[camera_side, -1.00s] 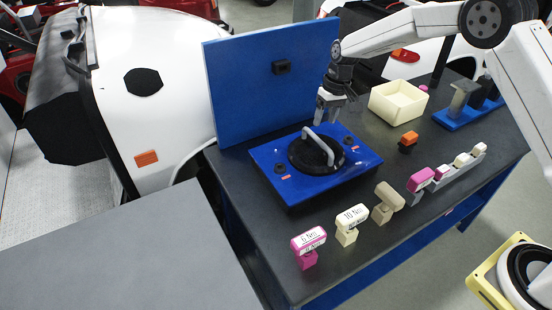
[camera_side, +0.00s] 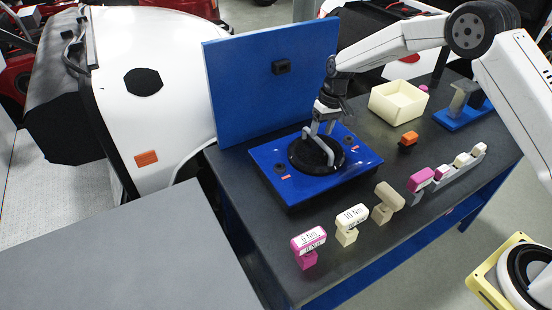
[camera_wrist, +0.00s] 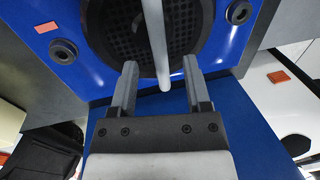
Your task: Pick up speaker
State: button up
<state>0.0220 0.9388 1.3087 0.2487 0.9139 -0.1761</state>
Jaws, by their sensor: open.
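The speaker (camera_side: 307,157) is a round black disc with a grey bar handle (camera_side: 321,142) across its top. It sits in the blue plate (camera_side: 345,172) on the dark table. In the wrist view the speaker's perforated black face (camera_wrist: 190,25) shows at the top, with the handle (camera_wrist: 156,45) running down the middle. My gripper (camera_side: 317,130) is low over the far side of the speaker. In the wrist view its open fingers (camera_wrist: 160,80) lie on either side of the handle's end, with gaps to both sides.
A blue upright panel (camera_side: 240,90) stands behind the plate. A cream bin (camera_side: 398,103) and an orange-topped block (camera_side: 408,138) are to the right. Several T-shaped pieces, one a pink 5 Nm piece (camera_side: 308,246), stand along the table's front edge.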

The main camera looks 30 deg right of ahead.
aim_at(319, 139)
jog(key=shift+a+f, duration=0.2)
jog(key=shift+f, duration=0.85)
jog(key=shift+a+f, duration=0.2)
jog(key=shift+f, duration=0.8)
jog(key=shift+f, duration=0.25)
grip_shut()
dwell(0.9)
